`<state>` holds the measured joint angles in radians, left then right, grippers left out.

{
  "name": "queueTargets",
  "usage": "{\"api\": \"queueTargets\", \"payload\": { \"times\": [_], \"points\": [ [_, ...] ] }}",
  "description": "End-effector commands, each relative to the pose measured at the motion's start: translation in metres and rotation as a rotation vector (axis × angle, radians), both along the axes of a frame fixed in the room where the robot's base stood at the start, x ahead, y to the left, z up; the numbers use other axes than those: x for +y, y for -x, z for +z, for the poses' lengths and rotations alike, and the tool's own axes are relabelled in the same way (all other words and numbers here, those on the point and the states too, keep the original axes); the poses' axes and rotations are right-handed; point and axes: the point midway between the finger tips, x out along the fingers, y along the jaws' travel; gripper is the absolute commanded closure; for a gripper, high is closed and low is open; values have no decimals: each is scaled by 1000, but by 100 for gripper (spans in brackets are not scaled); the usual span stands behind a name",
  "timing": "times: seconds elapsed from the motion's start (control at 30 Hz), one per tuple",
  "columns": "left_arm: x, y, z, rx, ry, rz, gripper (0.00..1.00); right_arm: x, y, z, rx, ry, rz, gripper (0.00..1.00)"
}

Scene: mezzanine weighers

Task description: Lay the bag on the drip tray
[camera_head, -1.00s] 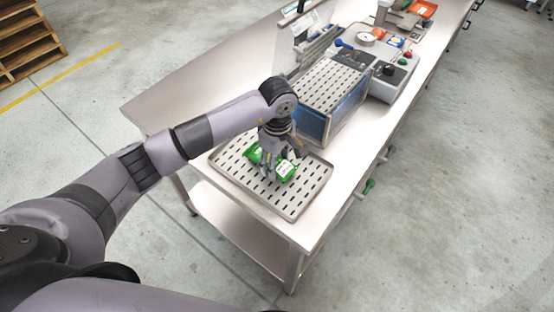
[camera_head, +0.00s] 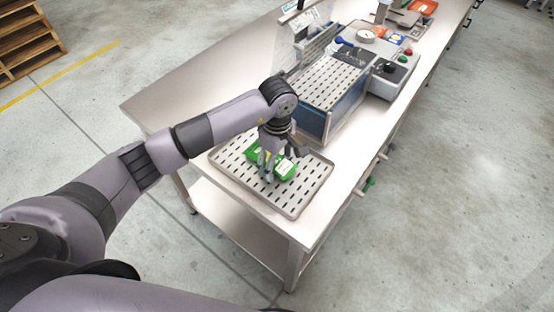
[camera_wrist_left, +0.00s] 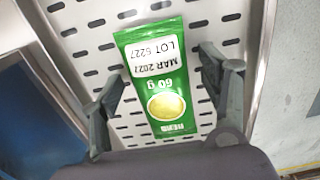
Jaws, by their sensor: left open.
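A green bag (camera_head: 286,168) with a white label lies flat on the slotted metal drip tray (camera_head: 316,190) near the front end of the bench. In the left wrist view the bag (camera_wrist_left: 158,80) shows its printed label and a round yellowish picture, with tray slots (camera_wrist_left: 90,25) around it. My left gripper (camera_head: 268,172) is open just above the bag. Its fingers (camera_wrist_left: 165,105) stand apart on either side of the bag's near part. The gripper hides part of the bag in the head view. My right gripper is not in view.
A blue-sided machine with a slotted top (camera_head: 334,82) stands right behind the tray. A grey unit with a dial and knobs (camera_head: 388,72) is farther back. The bench's left part (camera_head: 200,85) is bare. A wooden pallet (camera_head: 28,40) is on the floor at far left.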

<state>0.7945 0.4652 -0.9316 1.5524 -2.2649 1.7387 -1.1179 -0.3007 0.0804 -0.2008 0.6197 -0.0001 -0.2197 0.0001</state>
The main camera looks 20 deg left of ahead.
Motion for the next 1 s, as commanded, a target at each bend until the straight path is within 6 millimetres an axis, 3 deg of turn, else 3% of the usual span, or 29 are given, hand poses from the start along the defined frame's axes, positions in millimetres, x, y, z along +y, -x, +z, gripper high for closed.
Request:
{"api": "queueTargets", "payload": {
  "times": [0.1,0.17,0.5,0.7,1.0],
  "points": [
    [0,0,6,0,1,0,31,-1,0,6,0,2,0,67],
    [0,-1,10,-5,1,-1,31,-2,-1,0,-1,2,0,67],
    [0,-2,79,-7,-1,-1,31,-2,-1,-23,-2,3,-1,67],
    [0,-1,111,-3,0,0,31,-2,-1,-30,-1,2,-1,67],
    [-1,0,123,0,0,1,31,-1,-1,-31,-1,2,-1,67]
  ]
}}
